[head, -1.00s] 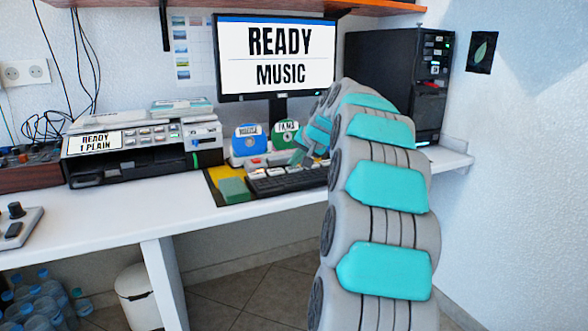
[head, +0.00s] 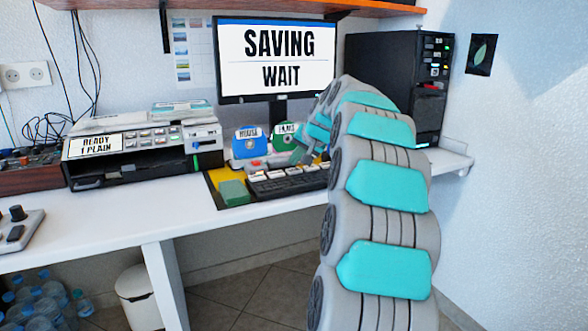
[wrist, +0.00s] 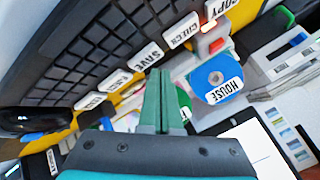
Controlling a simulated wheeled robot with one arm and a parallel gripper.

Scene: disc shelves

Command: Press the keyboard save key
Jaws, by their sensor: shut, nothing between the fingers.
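The keyboard (head: 288,183) lies on the desk in front of the monitor, with a row of white labelled keys along its back. In the wrist view the save key (wrist: 141,61) is a white key marked SAVE, beside the CHECK key (wrist: 181,30). My gripper (wrist: 162,72) is shut and empty, its green fingertips close to the save key; I cannot tell whether they touch it. The monitor (head: 275,58) reads SAVING, WAIT. In the head view my arm hides the right end of the keyboard.
A blue disc holder (head: 249,147) marked HOUSE and a green one (head: 284,138) stand behind the keyboard. A printer (head: 142,146) reading READY 1 PLAIN is to the left, a black computer tower (head: 397,85) to the right. The desk front left (head: 110,225) is clear.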

